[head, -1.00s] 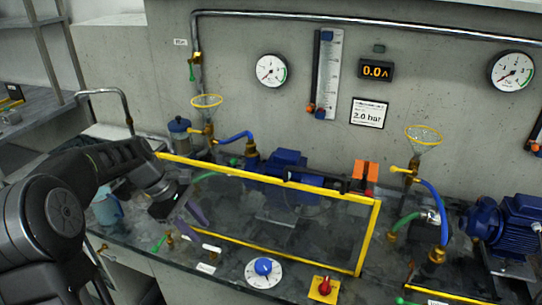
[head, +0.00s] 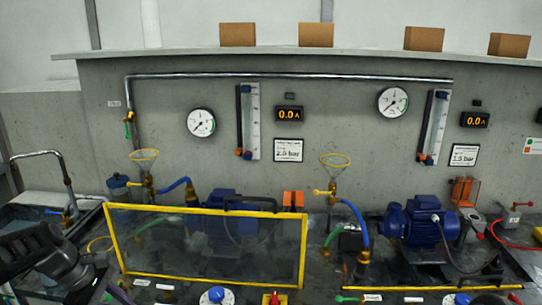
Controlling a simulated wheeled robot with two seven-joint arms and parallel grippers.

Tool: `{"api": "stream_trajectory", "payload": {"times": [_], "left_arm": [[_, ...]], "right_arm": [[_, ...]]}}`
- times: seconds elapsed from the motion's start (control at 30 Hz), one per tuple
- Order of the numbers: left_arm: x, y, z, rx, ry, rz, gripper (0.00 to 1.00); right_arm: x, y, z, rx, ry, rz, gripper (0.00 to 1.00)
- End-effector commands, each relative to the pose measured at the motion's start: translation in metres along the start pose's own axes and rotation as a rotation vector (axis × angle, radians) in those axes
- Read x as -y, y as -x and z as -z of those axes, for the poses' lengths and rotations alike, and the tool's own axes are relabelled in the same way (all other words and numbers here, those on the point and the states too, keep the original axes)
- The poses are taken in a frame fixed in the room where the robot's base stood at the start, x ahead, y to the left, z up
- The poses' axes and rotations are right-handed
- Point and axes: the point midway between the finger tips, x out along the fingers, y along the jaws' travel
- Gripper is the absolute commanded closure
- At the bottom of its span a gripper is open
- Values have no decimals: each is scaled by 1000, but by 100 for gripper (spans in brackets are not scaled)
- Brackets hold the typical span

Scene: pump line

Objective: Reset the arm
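My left arm (head: 38,252) comes in at the lower left corner, dark and bent downward. Its gripper end (head: 88,284) is low beside the left edge of the yellow-framed clear guard (head: 205,245). The fingers are too dark and too small to tell whether they are open or shut, and I see nothing clearly held. My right arm and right gripper are not in view.
A blue pump (head: 425,222) stands on the bench at right; another (head: 222,204) is behind the guard. Yellow-rimmed funnels (head: 144,155) (head: 335,160) rise from the pipework. Boxes (head: 316,35) line the ledge.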

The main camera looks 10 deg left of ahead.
Motion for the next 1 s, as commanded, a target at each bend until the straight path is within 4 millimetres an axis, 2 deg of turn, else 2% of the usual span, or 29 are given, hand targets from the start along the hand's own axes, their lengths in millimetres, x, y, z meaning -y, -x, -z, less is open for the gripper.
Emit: {"api": "stream_trajectory", "payload": {"times": [0.2,0.37,0.47,0.53,0.67,0.77,0.87,0.9,0.97,1.0], "left_arm": [[-18,-1,17,-74,-115,-73,67],[-29,-9,31,-148,-204,-124,67],[-34,-23,39,-199,-275,-147,67],[-36,-41,44,-234,-337,-155,67],[-36,-89,44,-290,-485,-151,67],[-25,-145,31,-320,-638,-130,67],[-2,-210,4,-329,-818,-100,67],[12,-235,-10,-323,-891,-86,67],[36,-270,-33,-306,-994,-68,67],[55,-290,-51,-286,-1059,-54,67]], "right_arm": [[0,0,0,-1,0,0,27],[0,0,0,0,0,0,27],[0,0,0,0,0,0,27],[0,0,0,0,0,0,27],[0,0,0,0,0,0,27],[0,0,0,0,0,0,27],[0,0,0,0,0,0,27],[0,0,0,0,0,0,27],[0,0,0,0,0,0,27],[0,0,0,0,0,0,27]]}}
